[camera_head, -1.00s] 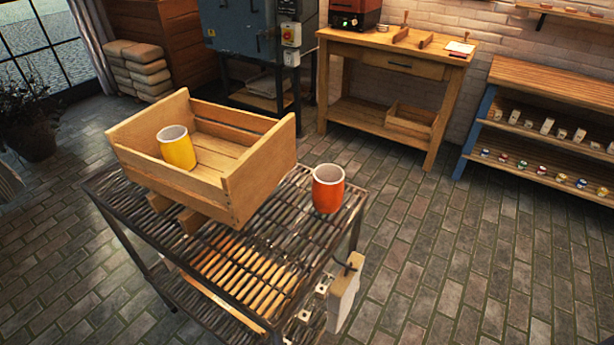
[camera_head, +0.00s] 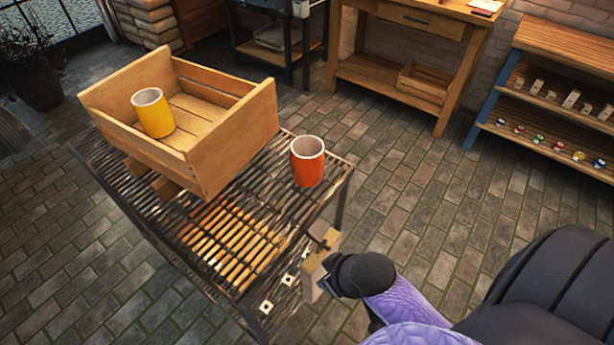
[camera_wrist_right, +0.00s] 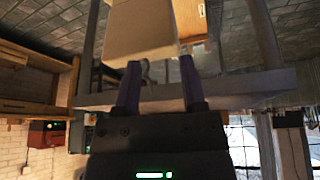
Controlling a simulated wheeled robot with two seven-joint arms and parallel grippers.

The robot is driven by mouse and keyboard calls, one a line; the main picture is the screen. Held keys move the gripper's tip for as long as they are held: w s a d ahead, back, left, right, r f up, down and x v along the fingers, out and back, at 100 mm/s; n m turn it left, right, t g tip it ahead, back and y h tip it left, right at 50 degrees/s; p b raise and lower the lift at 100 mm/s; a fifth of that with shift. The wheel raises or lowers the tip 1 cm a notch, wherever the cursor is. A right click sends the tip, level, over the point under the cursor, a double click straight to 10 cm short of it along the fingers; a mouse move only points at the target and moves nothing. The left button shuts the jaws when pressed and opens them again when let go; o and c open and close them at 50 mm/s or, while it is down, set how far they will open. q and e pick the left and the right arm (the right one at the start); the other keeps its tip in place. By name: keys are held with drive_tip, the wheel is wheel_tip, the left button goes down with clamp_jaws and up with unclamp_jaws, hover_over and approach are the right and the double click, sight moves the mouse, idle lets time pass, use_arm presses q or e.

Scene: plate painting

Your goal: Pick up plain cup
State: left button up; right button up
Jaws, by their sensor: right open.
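A red-orange cup (camera_head: 307,163) with a pale inside stands upright on the right side of the slatted metal rack (camera_head: 130,182). A yellow cup (camera_head: 153,113) stands in the wooden crate (camera_head: 232,138) on the rack. Both look plain at this size. My right arm comes in at the lower right, its wrist below and right of the orange cup. In the right wrist view my right gripper (camera_wrist_right: 160,88) is open, its two fingers spread, with no cup between them. My left gripper is not in view.
A pale wooden board (camera_head: 316,272) hangs at the rack's right side, right by my right wrist; it also fills the top middle of the right wrist view (camera_wrist_right: 140,28). A workbench (camera_head: 430,20) and a shelf (camera_head: 545,105) stand behind. The brick floor between is clear.

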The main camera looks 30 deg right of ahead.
sight(322, 144)
drive_tip(key=w+d+r+m+t, duration=0.2)
drive_tip(key=w+d+r+t, duration=0.5)
drive_tip(key=w+d+r, duration=0.65)
drive_tip(key=b+x, duration=0.1)
drive_tip(key=x, duration=0.2)
drive_tip(key=a+r+b+x, duration=0.1)
drive_tip(key=x, duration=0.2)
drive_tip(key=b+x, duration=0.1)
drive_tip(key=x, duration=0.2)
drive_tip(key=shift+w+a+r+b, duration=0.2)
drive_tip(key=shift+w+b, duration=0.2)
drive_tip(key=shift+w, duration=0.35)
drive_tip(key=c, duration=0.7)
clamp_jaws()
drive_tip(key=shift+s+f, duration=0.1)
